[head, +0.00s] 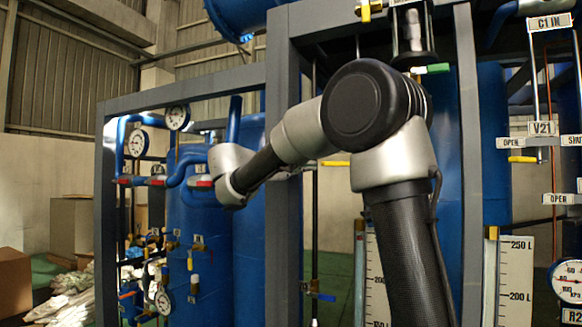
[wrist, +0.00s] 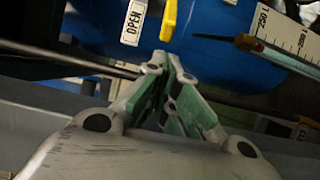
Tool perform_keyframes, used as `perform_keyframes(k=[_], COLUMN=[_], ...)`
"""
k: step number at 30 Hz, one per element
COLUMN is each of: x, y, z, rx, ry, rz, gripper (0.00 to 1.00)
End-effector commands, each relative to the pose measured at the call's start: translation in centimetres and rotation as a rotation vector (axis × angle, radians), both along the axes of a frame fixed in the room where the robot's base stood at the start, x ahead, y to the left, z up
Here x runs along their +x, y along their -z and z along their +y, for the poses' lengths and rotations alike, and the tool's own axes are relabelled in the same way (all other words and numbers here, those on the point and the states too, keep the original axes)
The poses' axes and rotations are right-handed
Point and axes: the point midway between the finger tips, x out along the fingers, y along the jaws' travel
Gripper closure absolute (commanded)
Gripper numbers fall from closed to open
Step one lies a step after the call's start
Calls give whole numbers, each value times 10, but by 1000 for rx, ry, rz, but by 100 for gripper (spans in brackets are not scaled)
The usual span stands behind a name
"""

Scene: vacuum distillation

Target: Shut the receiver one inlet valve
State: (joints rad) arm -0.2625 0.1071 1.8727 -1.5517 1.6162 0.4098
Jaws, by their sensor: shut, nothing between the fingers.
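In the wrist view my gripper (wrist: 168,66) is shut, its green-padded fingers together and empty. A yellow valve handle (wrist: 168,18) lies just beyond the fingertips, beside a white OPEN label (wrist: 134,22) and in front of a blue vessel (wrist: 215,20). A gap seems to show between fingertips and handle; contact is hard to judge. In the head view a yellow handle (head: 336,163) shows behind my arm, partly hidden; it may be the same valve. No readable label confirms which is the receiver one inlet. My gripper is hidden by my arm in the head view.
A thin metal rod (wrist: 70,57) runs at left. In the head view a grey frame post (head: 283,130) stands close to my arm, and V21 has a yellow handle (head: 521,159) at right.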

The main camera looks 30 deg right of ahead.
Motion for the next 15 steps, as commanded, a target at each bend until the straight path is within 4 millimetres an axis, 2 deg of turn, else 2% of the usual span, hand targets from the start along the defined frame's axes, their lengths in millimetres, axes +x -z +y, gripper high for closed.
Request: perform_keyframes(k=[6, 15], x=[3, 3], y=[0, 0], z=[-15, -16], rx=[0, 0], ry=[0, -1], rz=[0, 0], gripper=[100, 100])
